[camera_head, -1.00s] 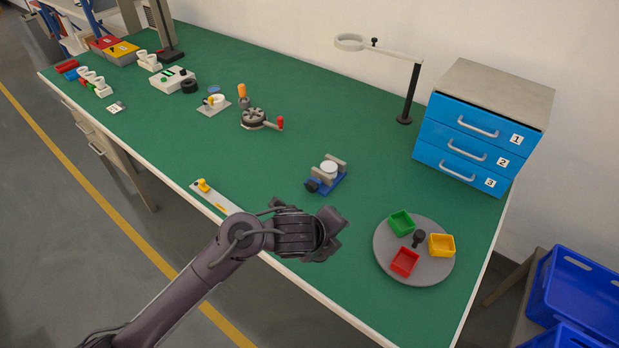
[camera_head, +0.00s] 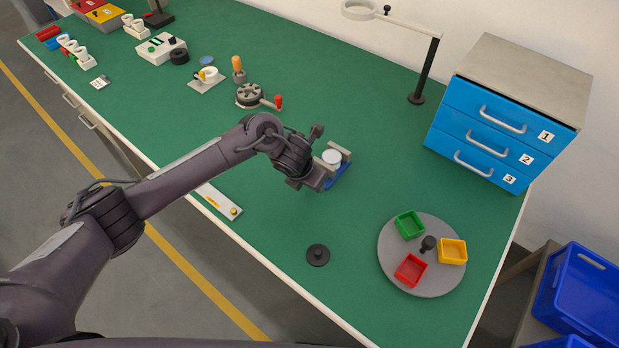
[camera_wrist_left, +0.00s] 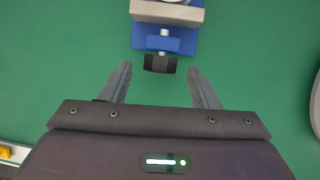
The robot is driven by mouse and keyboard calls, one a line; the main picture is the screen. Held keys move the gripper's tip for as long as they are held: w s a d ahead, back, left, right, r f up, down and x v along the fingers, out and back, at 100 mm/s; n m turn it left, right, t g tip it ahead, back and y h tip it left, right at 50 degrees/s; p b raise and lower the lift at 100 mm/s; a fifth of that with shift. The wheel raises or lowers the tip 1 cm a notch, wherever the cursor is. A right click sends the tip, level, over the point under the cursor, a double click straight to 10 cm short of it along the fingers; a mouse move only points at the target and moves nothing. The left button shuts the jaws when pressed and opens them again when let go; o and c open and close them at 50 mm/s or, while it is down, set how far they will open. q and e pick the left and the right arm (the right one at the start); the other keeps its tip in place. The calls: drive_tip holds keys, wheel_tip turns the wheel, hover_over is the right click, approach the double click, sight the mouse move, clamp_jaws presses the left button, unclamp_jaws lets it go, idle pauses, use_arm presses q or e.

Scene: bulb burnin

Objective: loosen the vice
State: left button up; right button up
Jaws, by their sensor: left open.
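The vice has a blue base (camera_head: 341,175) and grey jaws with a white round piece (camera_head: 331,157) between them. In the head view my left gripper (camera_head: 318,155) is at the vice's front left side and hides its handle. In the left wrist view the vice's blue body (camera_wrist_left: 187,40) is at the top, with its dark knob (camera_wrist_left: 160,64) pointing toward me. My left gripper (camera_wrist_left: 160,82) is open, with one finger on each side below the knob. The fingers look apart from the knob. My right gripper is not in view.
A grey turntable (camera_head: 440,283) with green, yellow and red trays stands to the right. A black disc (camera_head: 318,255) lies near the front edge. A blue drawer cabinet (camera_head: 480,140) and a magnifier lamp (camera_head: 424,70) stand behind. Green table around the vice is clear.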

use_arm(q)
drive_tip(key=shift+w+d+f, duration=0.1)
drive_tip(key=shift+w+f, duration=0.1)
drive_tip(key=shift+f, duration=0.35)
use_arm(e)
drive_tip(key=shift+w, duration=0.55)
use_arm(q)
drive_tip(key=c, duration=1)
drive_tip(key=shift+o, duration=0.2)
drive_tip(key=shift+w+f+g+h+b, duration=0.2)
drive_tip(key=shift+g+h+b, duration=0.1)
drive_tip(key=shift+b, duration=0.25)
drive_tip(key=g+h+b, duration=0.1)
drive_tip(key=b, duration=0.1)
drive_tip(key=n+h+b, duration=0.1)
drive_tip(key=h+b, duration=0.1)
drive_tip(key=b, duration=0.1)
drive_tip(key=shift+a+f+g, duration=0.2)
drive_tip(key=shift+a+g, duration=0.1)
drive_tip(key=shift+g, duration=0.1)
drive_tip(key=shift+r+h+b, duration=0.25)
drive_tip(key=shift+h+b, duration=0.1)
drive_tip(key=shift+h, duration=0.05)
drive_tip(key=shift+r, duration=0.1)
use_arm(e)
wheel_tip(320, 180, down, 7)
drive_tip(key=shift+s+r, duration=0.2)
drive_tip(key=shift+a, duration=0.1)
